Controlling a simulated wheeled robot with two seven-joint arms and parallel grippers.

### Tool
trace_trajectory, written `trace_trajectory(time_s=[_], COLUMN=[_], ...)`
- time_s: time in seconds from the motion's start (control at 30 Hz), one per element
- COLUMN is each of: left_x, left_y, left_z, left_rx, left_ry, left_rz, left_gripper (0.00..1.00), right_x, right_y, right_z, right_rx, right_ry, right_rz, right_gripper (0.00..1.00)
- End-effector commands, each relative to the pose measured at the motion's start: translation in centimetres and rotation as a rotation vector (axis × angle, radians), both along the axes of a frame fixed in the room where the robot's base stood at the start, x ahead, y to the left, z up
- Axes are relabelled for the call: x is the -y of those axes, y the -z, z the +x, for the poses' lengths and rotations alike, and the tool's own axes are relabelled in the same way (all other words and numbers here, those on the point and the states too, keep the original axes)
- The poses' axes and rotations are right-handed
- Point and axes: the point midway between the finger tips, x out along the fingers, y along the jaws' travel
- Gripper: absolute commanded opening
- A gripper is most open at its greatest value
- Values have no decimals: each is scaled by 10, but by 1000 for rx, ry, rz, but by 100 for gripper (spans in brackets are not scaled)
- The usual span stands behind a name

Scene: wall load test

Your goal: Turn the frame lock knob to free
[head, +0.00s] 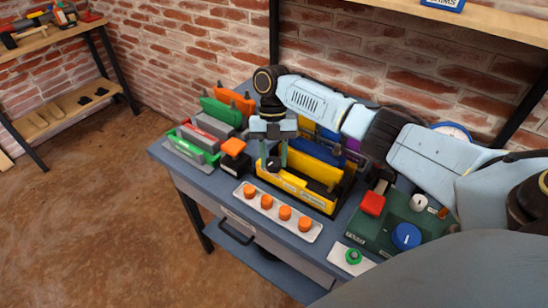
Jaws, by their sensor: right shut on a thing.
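The yellow frame (310,192) stands on the bench with upright plates in it. A small dark knob (273,164) sits near its left front end; I take it for the frame lock knob. My right gripper (274,157) points down over this knob, its two greenish fingers shut on it. The fingers partly hide the knob, and I cannot read which way it is set. My left gripper is not in view.
The grey bench (228,183) also holds a white strip with several orange knobs (267,201). An orange-topped block (233,147) stands left of the gripper. A green panel (372,234) with a blue knob (406,236) and red button (372,203) lies right.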

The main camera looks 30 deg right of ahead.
Motion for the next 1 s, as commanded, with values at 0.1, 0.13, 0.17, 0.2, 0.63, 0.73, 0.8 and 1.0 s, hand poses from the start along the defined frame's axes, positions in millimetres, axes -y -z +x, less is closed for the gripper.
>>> trace_trajectory(time_s=[0.1,0.13,0.17,0.2,0.63,0.73,0.8,1.0], left_x=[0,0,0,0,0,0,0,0], left_y=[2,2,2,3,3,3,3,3], left_z=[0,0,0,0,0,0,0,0], left_rx=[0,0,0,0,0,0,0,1], left_ry=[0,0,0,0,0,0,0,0], left_rz=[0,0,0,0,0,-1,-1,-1], left_gripper=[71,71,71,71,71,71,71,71], right_x=[-1,-1,-1,-1,-1,-1,-1,-1], right_y=[0,0,0,0,0,0,0,0], right_z=[1,1,1,1,1,1,1,1], right_rx=[1,1,1,1,2,2,2,2], right_ry=[-61,-74,-87,-100,-155,-155,-155,-154], right_rz=[0,0,0,0,1,1,1,1], right_gripper=[15,15,15,15,15,15,15,54])
